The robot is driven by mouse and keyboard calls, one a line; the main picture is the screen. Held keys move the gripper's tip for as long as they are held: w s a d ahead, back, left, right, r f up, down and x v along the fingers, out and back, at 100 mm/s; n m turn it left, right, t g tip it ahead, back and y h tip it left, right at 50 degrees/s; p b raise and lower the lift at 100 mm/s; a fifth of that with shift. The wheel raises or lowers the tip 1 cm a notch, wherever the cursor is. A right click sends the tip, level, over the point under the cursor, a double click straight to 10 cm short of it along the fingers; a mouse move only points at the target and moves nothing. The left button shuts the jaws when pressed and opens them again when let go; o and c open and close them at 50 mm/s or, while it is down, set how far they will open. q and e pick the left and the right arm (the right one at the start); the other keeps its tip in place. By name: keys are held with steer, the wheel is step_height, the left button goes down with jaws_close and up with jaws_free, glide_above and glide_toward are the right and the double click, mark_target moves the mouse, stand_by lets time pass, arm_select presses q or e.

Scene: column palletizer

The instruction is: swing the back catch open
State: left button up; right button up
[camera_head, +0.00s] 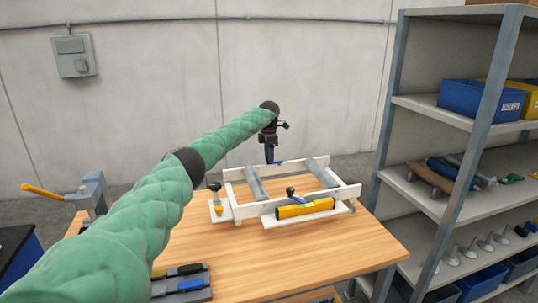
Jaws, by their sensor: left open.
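A white frame fixture (243,212) with two grey rollers (255,184) stands on the wooden table. At its back edge a small blue part (279,162), which looks like the back catch, shows just beside my gripper; most of it is hidden. My left gripper (269,158) points down at this back edge, open. I cannot tell whether its fingers touch the catch. On the front side a blue lever with a black knob (291,191) sits above a yellow bar (305,208). My right gripper is out of view.
A black-knobbed post (215,187) stands at the fixture's left. A grey tool holder (182,285) lies at the table's front left, and a vise with a yellow handle (95,190) is at the left edge. Shelving (455,120) stands close on the right. The table's front right (335,262) is clear.

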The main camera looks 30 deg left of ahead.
arm_select(q)
steer(key=shift+c, duration=0.5)
steer(key=c, duration=0.9)
steer(key=shift+n, duration=0.4)
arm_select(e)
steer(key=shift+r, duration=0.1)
arm_select(q)
steer(key=shift+r+n, duration=0.1)
steer(key=shift+n, duration=0.8)
steer(key=n, duration=0.3)
steer(key=shift+n, duration=2.6)
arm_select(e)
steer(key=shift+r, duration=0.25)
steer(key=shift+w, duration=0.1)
